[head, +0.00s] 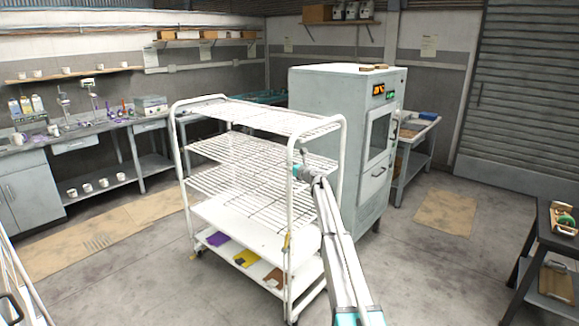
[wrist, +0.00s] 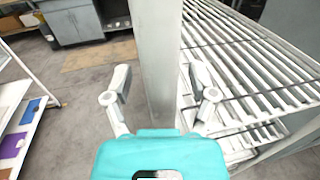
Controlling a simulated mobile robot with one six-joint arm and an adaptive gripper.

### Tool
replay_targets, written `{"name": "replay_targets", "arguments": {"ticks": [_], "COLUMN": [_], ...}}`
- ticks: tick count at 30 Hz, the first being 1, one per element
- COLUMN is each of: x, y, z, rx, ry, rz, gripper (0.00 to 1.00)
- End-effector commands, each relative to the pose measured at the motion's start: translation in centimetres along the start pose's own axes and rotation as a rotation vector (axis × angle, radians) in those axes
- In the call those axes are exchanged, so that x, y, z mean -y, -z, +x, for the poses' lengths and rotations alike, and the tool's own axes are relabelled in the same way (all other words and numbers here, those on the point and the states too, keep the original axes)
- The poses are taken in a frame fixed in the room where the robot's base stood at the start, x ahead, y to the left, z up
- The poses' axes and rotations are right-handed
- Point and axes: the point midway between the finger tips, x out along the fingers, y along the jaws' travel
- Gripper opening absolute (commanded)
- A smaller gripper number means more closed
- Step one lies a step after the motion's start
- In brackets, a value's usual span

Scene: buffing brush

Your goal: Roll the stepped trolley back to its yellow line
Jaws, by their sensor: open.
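The stepped trolley (head: 215,208) is a white upright frame with wire shelves, a solid lower shelf, and purple, yellow and brown pieces at its bottom. It stands in the middle of the head view. My gripper (head: 303,170) is at its near right post. In the wrist view, my gripper (wrist: 160,85) is open, with one finger on each side of the trolley's white post (wrist: 161,50). Gaps show beside the post, and contact cannot be told. A small yellow patch (head: 192,257) shows on the floor by the left wheel; I cannot tell whether it is the yellow line.
A tall grey cabinet machine (head: 335,120) stands close behind the trolley on the right. A bench (head: 110,125) with cups and bottles runs along the left wall. A dark table (head: 548,250) stands at the right edge.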

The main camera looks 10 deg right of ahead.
Motion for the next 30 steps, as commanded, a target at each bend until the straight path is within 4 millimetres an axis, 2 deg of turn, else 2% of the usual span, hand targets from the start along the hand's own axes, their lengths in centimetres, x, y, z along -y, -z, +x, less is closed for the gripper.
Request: {"name": "replay_targets", "arguments": {"ticks": [8, 24, 30], "x": [-0.1, -0.1, -0.1], "y": [0.0, 0.0, 0.0], "z": [-2.2, -10.3, -11.7], "rx": [0.0, -0.001, -0.001], "ry": [0.0, 0.001, -0.001], "rz": [0.0, 0.0, 0.0], "gripper": [0.73, 0.73, 0.73]}}
